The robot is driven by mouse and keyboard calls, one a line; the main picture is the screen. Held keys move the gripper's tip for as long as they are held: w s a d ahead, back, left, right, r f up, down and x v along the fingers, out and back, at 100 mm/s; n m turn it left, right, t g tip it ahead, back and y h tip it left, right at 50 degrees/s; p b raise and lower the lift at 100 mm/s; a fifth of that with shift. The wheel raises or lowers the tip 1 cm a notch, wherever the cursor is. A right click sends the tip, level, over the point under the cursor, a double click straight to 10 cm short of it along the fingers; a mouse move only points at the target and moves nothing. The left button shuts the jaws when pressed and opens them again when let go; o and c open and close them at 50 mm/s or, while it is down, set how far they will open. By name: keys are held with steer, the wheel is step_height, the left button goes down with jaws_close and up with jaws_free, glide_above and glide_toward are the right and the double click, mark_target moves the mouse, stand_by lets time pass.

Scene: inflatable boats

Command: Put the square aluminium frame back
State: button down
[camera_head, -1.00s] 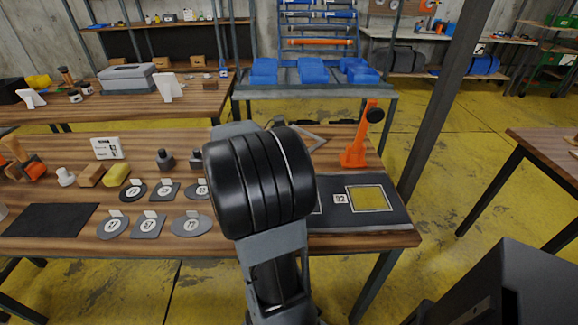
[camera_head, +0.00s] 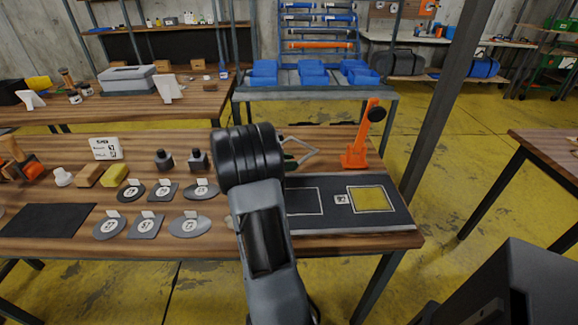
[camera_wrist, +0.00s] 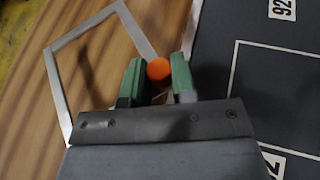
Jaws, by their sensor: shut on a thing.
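The square aluminium frame (camera_head: 305,146) is a thin silvery outline beyond my black wrist in the head view. In the wrist view the frame (camera_wrist: 89,24) is tilted across the wood at upper left, partly hidden by my gripper. My gripper (camera_wrist: 159,72) has green fingers closed on an orange round knob (camera_wrist: 158,69), which sits at the frame's edge. I cannot tell whether the frame touches the table. A dark mat (camera_head: 330,222) has a white-outlined dark square (camera_head: 305,200) and a yellow square (camera_head: 371,198), with a "92" label (camera_head: 341,199) between them.
An orange stand (camera_head: 358,150) with a black knob rises behind the mat. Numbered discs and plates (camera_head: 190,227), dark weights (camera_head: 198,160) and a white sign (camera_head: 105,148) stand to the left. A dark post (camera_head: 445,90) stands right of the table.

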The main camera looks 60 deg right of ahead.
steer(key=shift+f, duration=0.35)
steer(key=shift+f, duration=0.15)
steer(key=shift+f, duration=0.25)
steer(key=c, duration=0.9)
jaws_free()
steer(key=shift+c, duration=0.2)
